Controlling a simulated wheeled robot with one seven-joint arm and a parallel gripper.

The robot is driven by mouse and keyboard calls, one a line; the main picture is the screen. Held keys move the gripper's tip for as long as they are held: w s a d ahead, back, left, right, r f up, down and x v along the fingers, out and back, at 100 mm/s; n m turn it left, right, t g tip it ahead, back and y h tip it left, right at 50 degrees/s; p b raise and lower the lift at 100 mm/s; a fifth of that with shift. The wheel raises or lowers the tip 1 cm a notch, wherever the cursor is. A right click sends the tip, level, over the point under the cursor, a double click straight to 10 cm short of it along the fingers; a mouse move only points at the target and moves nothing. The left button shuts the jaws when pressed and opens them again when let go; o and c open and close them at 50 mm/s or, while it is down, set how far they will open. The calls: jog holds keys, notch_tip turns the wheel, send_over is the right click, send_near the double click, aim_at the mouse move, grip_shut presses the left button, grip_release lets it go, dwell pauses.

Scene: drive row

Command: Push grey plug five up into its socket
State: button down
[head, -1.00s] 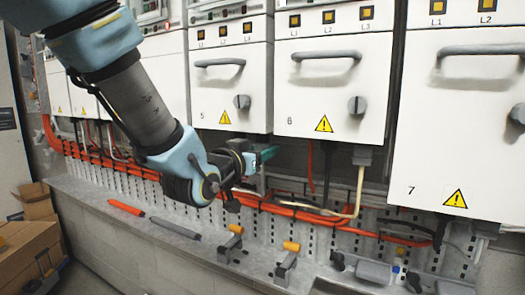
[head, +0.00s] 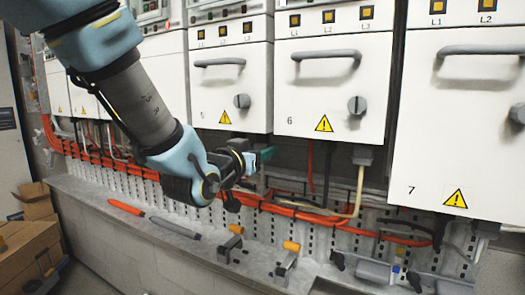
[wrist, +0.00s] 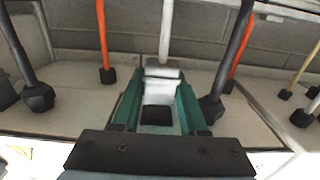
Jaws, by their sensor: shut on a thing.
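My gripper (head: 266,154) is below the lower edge of cabinet five (head: 231,90) in the head view, near its right corner. In the wrist view my gripper (wrist: 160,108) has its teal fingers shut on the grey plug (wrist: 160,92), one finger on each side. A pale cable (wrist: 166,35) runs from the plug. The grey plug is hidden behind my gripper in the head view. The socket is hidden too, so I cannot tell whether the plug touches it or has entered it.
In the wrist view, a black plug (wrist: 212,110) is close to the right finger and an orange cable (wrist: 103,40) is on the left. Cabinet six (head: 331,85) stands to the right. Orange cables (head: 290,207) run below along the wall. A ledge (head: 180,228) holds loose tools.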

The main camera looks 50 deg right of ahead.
dwell(0.4)
jog(key=shift+r, duration=1.25)
jog(key=shift+c, duration=2.2)
grip_release()
jog(key=shift+a, duration=0.1)
jog(key=b+v, duration=0.4)
jog(key=v, duration=0.6)
jog(key=shift+a, duration=0.3)
